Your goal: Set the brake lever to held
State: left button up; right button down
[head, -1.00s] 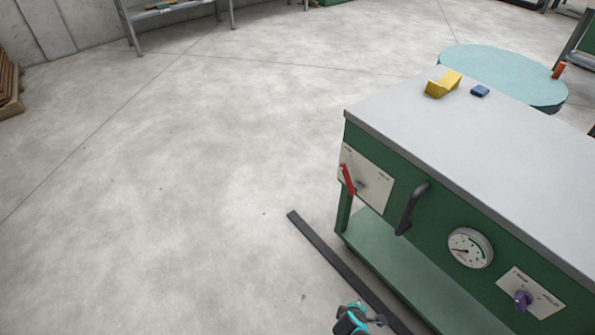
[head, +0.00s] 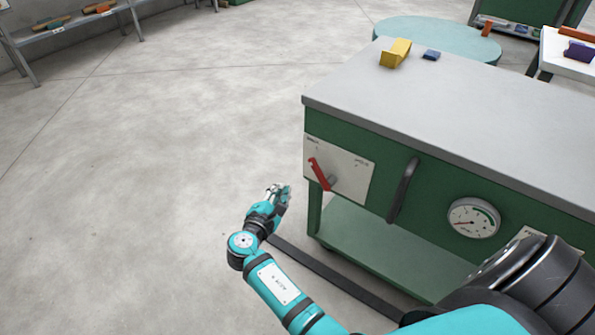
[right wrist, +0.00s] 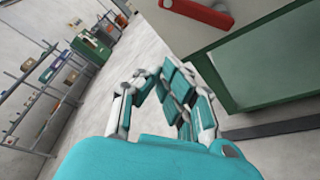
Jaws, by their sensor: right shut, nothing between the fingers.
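A red lever (head: 319,174) sits on a white label plate (head: 350,175) at the left end of the green cabinet's front. It leans up and to the left from its pivot; the labels are too small to read. My right gripper (head: 277,190) is left of the plate and a little lower, apart from the lever, shut and empty. In the right wrist view the lever (right wrist: 200,12) is at the top edge, beyond and right of the gripper (right wrist: 160,70). My left gripper is not in view.
The cabinet (head: 430,205) also carries a dark handle (head: 402,190) and a round gauge (head: 473,218). My arm hides most of a second plate at right. A yellow block (head: 395,54) and a blue block (head: 431,55) lie on top. Open floor is at left.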

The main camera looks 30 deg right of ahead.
aim_at(320, 175)
jog(key=shift+d, duration=0.1)
jog(key=b+x, duration=0.2)
jog(key=x, duration=0.8)
pick_arm(q)
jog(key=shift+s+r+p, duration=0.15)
jog(key=shift+p, duration=0.4)
pick_arm(e)
jog(key=s+r, duration=0.1)
jog(key=s+d+r, duration=0.1)
jog(key=s, duration=0.1)
jog(key=shift+r, duration=0.1)
jog(key=shift+d, duration=0.1)
